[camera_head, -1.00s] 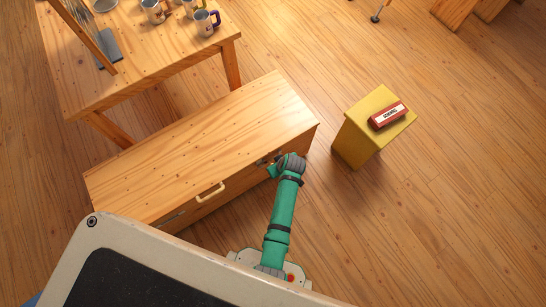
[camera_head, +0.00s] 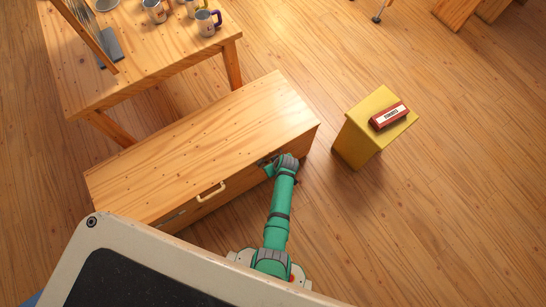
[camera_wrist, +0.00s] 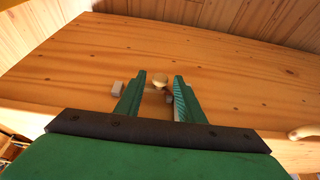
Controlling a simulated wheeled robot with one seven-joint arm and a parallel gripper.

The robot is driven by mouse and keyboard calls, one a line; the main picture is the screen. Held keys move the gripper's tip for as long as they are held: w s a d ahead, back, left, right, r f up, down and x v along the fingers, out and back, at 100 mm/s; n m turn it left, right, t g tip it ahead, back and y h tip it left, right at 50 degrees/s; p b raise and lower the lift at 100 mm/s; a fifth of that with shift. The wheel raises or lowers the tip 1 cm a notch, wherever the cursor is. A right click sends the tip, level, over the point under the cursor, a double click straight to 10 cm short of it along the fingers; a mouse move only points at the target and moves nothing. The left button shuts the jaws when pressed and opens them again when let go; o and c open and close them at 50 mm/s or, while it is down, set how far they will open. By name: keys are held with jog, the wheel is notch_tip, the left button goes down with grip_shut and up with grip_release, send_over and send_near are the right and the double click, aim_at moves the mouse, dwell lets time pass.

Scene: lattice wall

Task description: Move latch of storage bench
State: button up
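The wooden storage bench (camera_head: 200,140) stands in the middle of the head view, its front face towards me. In the wrist view its front face (camera_wrist: 85,55) fills much of the picture. My gripper (camera_wrist: 160,86) is open, with one green finger on each side of the knob and visible gaps between. I cannot tell how deep the knob sits between them. In the head view my wrist hides most of the latch area.
A pale handle (camera_head: 210,193) is on the bench front, left of my arm; it also shows at the right of the wrist view (camera_wrist: 301,132). A yellow stand (camera_head: 361,139) with a red labelled box (camera_head: 389,117) is to the right. A table (camera_head: 160,58) with mugs stands behind.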

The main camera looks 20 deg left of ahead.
grip_shut()
jog(key=w+d, duration=0.1)
jog(key=w, duration=0.1)
jog(key=w+d, duration=0.1)
jog(key=shift+w+d, duration=0.4)
jog(key=shift+o, duration=1)
grip_release()
jog(key=shift+d, duration=0.1)
jog(key=shift+r, duration=0.1)
jog(key=v, duration=1)
jog(key=shift+r, duration=0.3)
jog(key=shift+s+d, duration=0.1)
